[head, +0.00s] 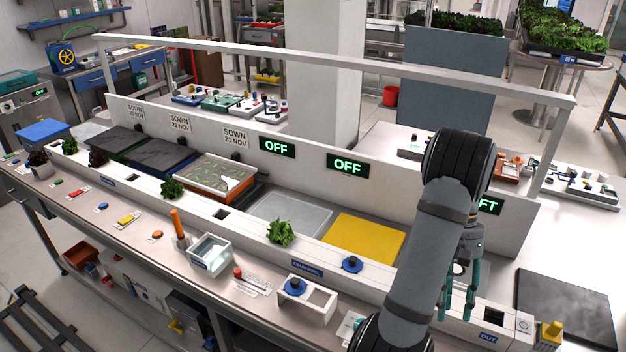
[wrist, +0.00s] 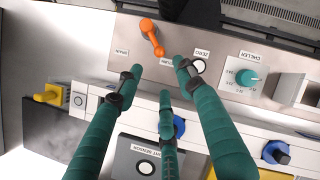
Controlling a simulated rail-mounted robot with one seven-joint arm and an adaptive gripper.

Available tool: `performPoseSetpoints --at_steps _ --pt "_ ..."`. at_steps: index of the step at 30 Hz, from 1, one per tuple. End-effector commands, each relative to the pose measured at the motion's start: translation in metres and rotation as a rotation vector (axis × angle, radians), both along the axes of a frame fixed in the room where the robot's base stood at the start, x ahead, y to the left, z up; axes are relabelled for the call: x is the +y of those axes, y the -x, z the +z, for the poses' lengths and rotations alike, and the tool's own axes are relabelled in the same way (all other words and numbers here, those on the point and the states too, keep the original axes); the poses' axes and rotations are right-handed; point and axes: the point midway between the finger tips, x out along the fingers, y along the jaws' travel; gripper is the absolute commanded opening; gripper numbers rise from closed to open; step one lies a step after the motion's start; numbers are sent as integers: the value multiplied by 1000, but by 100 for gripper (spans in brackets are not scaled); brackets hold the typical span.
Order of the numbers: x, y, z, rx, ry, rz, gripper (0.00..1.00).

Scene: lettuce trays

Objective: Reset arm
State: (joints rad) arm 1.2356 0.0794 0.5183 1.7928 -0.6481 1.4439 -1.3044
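My gripper (head: 457,308) hangs at the right of the bench in the head view, its teal fingers pointing down over the bench's channel end. In the wrist view my gripper (wrist: 158,80) shows three teal fingers, spread apart with nothing between them. My grey arm reaches up from the bottom edge, bends at a dark joint and hides part of the bench and of a green lit sign. In the wrist view, an orange lever (wrist: 152,38) and a panel marked ZERO (wrist: 201,53) lie beyond the fingertips. A light sensor plate (wrist: 140,150) lies partly behind the fingers.
A yellow mat (head: 364,240) and a grey plate (head: 290,220) lie left of the arm. Lettuce heads (head: 281,232) stand along the channel. A white rail (head: 330,62) runs above the bench. A dark slab (head: 565,305) lies at right; a yellow knob (head: 549,333) is near it.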

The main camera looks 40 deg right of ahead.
Motion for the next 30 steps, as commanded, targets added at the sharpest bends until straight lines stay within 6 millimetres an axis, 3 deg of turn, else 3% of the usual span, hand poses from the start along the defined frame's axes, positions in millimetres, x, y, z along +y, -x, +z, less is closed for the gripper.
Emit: performPoseSetpoints --at_steps 5,21,30 --pt "5 5 -14 3 -5 -1 38" --pt "33 33 -98 2 -4 -2 38" --pt "35 34 -108 0 0 -5 38"
